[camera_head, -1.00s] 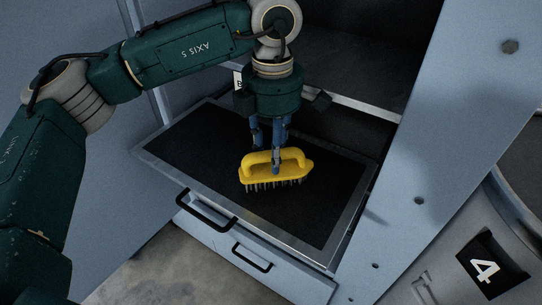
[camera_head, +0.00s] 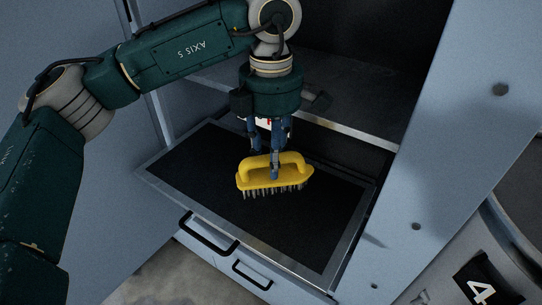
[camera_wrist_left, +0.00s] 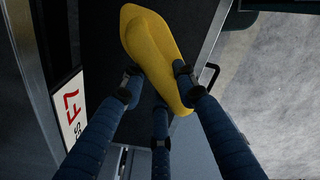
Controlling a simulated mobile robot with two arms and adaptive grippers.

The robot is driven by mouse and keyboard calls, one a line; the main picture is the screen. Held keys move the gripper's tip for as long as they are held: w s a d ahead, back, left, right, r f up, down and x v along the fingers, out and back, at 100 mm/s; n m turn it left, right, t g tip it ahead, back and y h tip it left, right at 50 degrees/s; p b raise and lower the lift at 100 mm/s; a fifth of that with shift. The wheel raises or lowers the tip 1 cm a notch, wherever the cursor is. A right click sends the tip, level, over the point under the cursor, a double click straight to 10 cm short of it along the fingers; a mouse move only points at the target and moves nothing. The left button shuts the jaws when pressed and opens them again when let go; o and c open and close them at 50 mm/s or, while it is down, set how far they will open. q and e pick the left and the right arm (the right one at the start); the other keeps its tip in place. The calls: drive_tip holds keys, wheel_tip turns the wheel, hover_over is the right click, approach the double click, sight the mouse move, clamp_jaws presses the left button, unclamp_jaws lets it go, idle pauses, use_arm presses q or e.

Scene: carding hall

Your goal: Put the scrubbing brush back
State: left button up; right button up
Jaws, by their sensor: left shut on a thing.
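The scrubbing brush (camera_head: 274,174) is yellow with a looped handle and dark bristles pointing down. My left gripper (camera_head: 268,168) is shut on its handle from above. In the head view the brush is over the black-lined open drawer (camera_head: 190,165); it seems to hang a little above the lining, though the gap is hard to judge. In the left wrist view the yellow brush (camera_wrist_left: 152,55) sits between the blue fingers of the left gripper (camera_wrist_left: 157,90). The bristles are hidden there. My right gripper is in neither view.
The drawer belongs to a blue-grey cabinet, with a dark open shelf space (camera_head: 350,70) behind the arm. A closed drawer with a black handle (camera_head: 252,276) is below. A cabinet side panel (camera_head: 455,110) and a grey drum marked 4 (camera_head: 481,285) stand at right.

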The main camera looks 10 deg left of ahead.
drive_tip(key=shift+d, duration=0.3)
